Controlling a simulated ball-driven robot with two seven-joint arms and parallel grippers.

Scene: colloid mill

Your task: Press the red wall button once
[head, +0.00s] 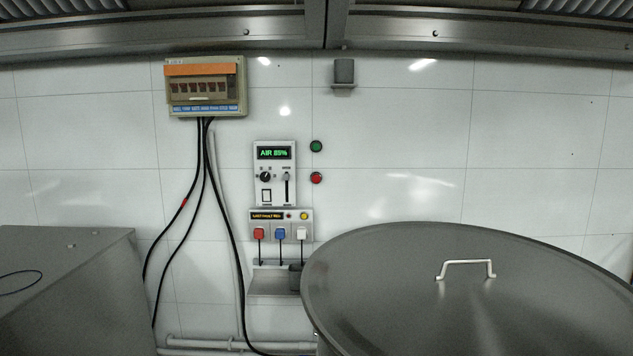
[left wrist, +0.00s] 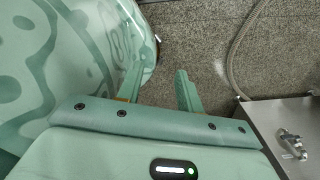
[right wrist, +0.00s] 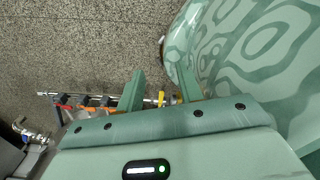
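The red wall button (head: 316,178) is a small round button on the white tiled wall, right of the grey control panel (head: 275,173). A similar green button (head: 316,146) sits directly above it. Neither gripper shows in the head view, and the button shows in neither wrist view. My left gripper (left wrist: 160,88) has its two fingers apart with nothing between them, above the speckled floor. My right gripper (right wrist: 160,88) also has its fingers apart, pointing over the floor, with small yellow objects showing beyond the fingertips.
A large lidded steel vessel (head: 450,300) stands at the lower right, reaching close to the panel. A steel cabinet (head: 65,285) is at the lower left. A breaker box (head: 205,86) with hanging black cables is on the wall. Below the panel are colored plugs (head: 280,233).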

